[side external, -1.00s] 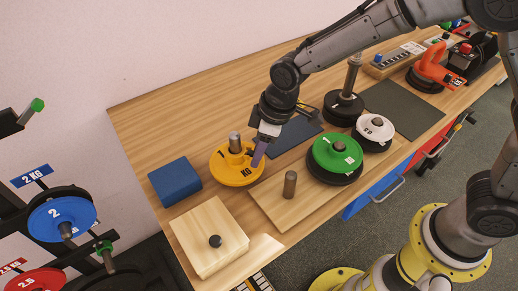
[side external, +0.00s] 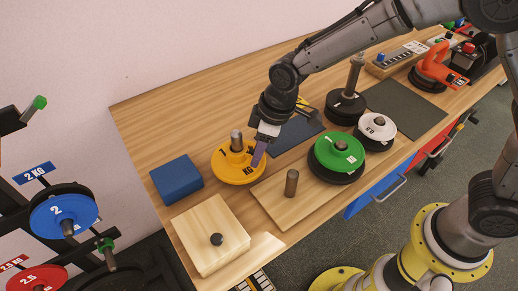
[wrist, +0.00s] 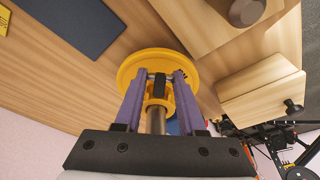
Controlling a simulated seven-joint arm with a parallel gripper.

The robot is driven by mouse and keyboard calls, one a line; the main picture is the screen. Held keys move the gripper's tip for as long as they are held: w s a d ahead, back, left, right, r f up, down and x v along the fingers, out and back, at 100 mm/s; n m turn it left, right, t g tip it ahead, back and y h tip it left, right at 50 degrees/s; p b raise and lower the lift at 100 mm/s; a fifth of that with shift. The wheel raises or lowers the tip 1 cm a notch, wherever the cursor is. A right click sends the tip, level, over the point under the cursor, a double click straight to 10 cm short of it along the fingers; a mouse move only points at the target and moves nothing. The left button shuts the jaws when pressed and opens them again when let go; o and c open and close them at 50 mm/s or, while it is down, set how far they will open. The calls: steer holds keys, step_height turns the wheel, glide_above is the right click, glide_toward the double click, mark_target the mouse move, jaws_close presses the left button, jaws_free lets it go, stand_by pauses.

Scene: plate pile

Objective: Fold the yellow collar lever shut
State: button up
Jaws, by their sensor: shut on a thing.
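A yellow weight plate (side external: 228,172) lies flat on the bench at the left of the middle, with a metal post (side external: 237,141) rising through it. A yellow collar (wrist: 156,98) sits around the post above the plate, between my fingers in the wrist view. A dark part shows at the collar; I cannot tell the lever's exact angle. My gripper (wrist: 160,78) has purple fingers, one on each side of the collar, and is shut on it. In the side external view my gripper (side external: 259,153) is at the right side of the post, low over the plate, and hides part of the collar.
A blue block (side external: 176,179) and a wooden box with a black knob (side external: 216,240) stand left and in front. A wooden board with a short peg (side external: 291,183), a green plate (side external: 338,151) and a white plate (side external: 376,127) are to the right. Dark mats lie behind.

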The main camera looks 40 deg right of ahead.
steer(key=shift+w+a, duration=0.3)
steer(key=shift+w, duration=0.05)
stand_by(0.3)
jaws_close()
steer(key=shift+a, duration=0.1)
steer(key=o, duration=0.6)
jaws_free()
steer(key=shift+f, duration=0.1)
steer(key=shift+c, duration=0.2)
